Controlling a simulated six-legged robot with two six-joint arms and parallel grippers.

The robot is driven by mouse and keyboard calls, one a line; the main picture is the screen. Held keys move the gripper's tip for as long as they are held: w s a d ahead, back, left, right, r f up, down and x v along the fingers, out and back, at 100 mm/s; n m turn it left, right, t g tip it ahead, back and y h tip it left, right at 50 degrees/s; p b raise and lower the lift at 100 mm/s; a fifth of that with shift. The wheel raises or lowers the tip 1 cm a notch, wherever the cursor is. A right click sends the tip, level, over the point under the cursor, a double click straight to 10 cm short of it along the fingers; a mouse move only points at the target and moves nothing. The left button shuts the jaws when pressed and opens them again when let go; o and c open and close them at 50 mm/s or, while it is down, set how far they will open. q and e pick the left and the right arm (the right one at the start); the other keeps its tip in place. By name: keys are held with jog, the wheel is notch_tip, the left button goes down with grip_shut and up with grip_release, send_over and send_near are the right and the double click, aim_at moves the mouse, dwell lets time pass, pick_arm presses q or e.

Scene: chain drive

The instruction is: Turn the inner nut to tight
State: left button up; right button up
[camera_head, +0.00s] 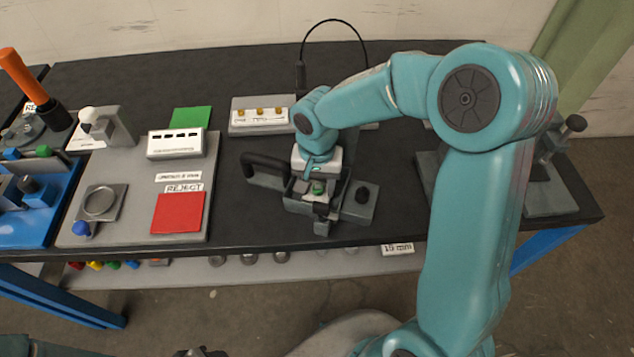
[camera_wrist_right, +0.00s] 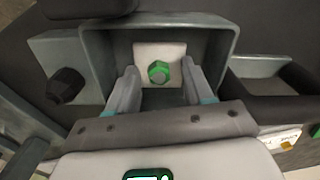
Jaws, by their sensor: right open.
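The green nut (camera_wrist_right: 159,72) sits on a grey bolt end in front of a pale plate, inside a grey open-fronted housing (camera_wrist_right: 225,45). In the head view the green nut (camera_head: 318,187) shows just below my right gripper (camera_head: 318,180). In the right wrist view my right gripper (camera_wrist_right: 159,76) is open, with one finger on each side of the nut. Gaps show between the fingers and the nut, so it is not gripped. Only a dark piece at the bottom edge of the head view may belong to my left gripper; its jaws cannot be made out.
A black knob (camera_head: 362,194) stands right of the housing and a black handle (camera_head: 262,163) left of it. A grey board (camera_head: 140,185) with a red reject square (camera_head: 178,212) lies further left. A small panel with yellow parts (camera_head: 262,116) stands behind.

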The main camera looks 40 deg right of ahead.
jog(key=shift+s, duration=0.15)
jog(key=shift+c, duration=0.6)
grip_shut()
jog(key=shift+f+b, duration=0.2)
jog(key=shift+b, duration=0.3)
jog(key=shift+m+b, duration=0.3)
jog(key=shift+m, duration=0.2)
jog(key=shift+r, duration=0.2)
jog(key=shift+o, duration=0.6)
grip_release()
